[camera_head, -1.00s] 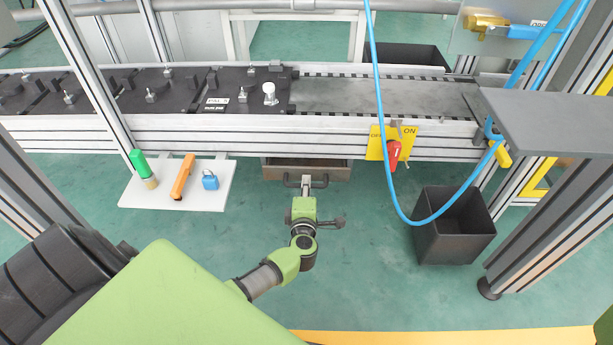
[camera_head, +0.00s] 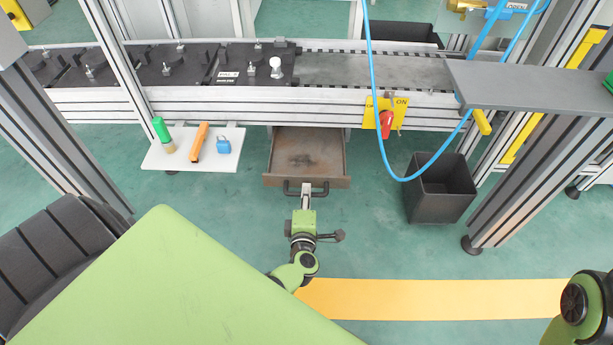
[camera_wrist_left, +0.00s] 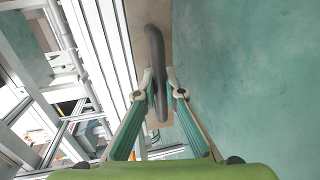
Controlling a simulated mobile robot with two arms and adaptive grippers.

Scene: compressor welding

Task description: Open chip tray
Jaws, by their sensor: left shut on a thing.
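The chip tray (camera_head: 308,158) is a brown metal drawer under the conveyor. It stands pulled out towards me, and its bare inside shows with a dark stain. Its dark bar handle (camera_head: 291,190) is on the front face. My left gripper (camera_head: 306,190) is shut on the handle. In the left wrist view the two fingers (camera_wrist_left: 160,92) close on both sides of the handle bar (camera_wrist_left: 155,55), with the brown tray front behind it. A green part of my right arm shows at the lower right edge in the head view; its gripper is out of frame.
The conveyor (camera_head: 370,70) with black fixtures runs above the tray. A white shelf (camera_head: 190,160) with a green-capped bottle, an orange tool and a blue padlock is at left. A black bin (camera_head: 440,190) stands at right. A blue hose (camera_head: 378,130) hangs down. Floor before the tray is free.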

